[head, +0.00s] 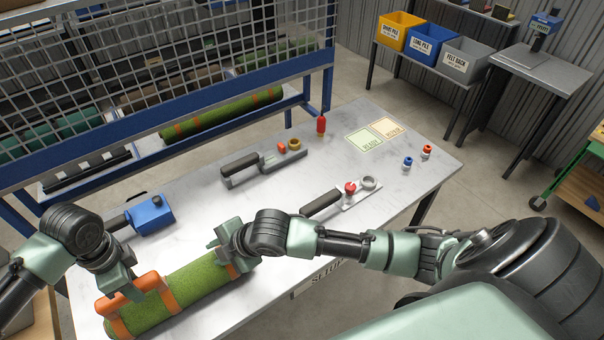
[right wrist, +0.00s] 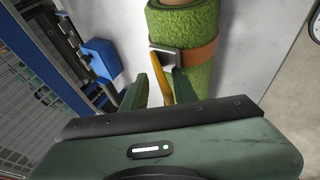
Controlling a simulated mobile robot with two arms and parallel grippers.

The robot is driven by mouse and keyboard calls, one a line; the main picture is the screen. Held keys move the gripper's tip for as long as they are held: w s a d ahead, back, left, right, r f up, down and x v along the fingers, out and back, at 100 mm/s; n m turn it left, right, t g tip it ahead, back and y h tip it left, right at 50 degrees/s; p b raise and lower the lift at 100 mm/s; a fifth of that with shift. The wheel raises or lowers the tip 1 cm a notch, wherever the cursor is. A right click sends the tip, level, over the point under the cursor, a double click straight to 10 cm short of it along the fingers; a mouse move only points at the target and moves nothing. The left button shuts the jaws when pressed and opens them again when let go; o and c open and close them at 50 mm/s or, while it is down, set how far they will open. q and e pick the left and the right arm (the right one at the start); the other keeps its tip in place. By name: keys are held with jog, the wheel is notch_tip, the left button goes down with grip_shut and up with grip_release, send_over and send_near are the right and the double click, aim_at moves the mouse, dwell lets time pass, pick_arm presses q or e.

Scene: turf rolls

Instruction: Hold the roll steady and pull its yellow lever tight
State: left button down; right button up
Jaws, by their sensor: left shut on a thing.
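The green turf roll (head: 190,284) lies at the near left of the metal table, with orange straps and an orange handle (head: 147,281). My left gripper (head: 136,290) is shut on this handle. My right gripper (head: 222,250) is over the roll's right end. In the right wrist view, the roll (right wrist: 202,80) carries an orange-brown strap (right wrist: 200,54) with a metal buckle. The yellow lever (right wrist: 161,78) stands out from the buckle, between my right gripper's (right wrist: 160,86) two parted fingers. The lever is hidden in the head view.
A blue box-shaped device (head: 152,215) stands behind the roll, and it also shows in the right wrist view (right wrist: 102,60). A black-handled tool (head: 240,165) and a red-knobbed tool (head: 350,190) lie farther along. The table's right part is mostly clear.

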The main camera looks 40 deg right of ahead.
jog(key=g, duration=0.1)
jog(key=w+r+g, duration=0.1)
jog(key=g, duration=0.1)
jog(key=shift+w+m, duration=0.25)
jog(key=shift+m, duration=0.15)
jog(key=g, duration=0.2)
jog(key=w+g, duration=0.1)
jog(key=shift+m+g, duration=0.3)
jog(key=shift+g, duration=0.1)
jog(key=v, duration=1.2)
jog(key=w+d+f+m+h, duration=0.2)
jog(key=d+f+m, duration=0.1)
jog(key=d, duration=0.6)
jog(key=w+d+f+m+t+h, duration=0.1)
jog(key=w+d+f+m+h, duration=0.1)
jog(key=d, duration=0.7)
jog(key=w+d+f+m+t+h, duration=0.1)
jog(key=d+f+m+h, duration=0.3)
jog(key=d, duration=0.5)
jog(key=shift+w+d+f+m, duration=0.35)
jog(key=shift+w+f+m, duration=0.4)
jog(key=shift+f, duration=0.6)
jog(key=shift+s, duration=0.1)
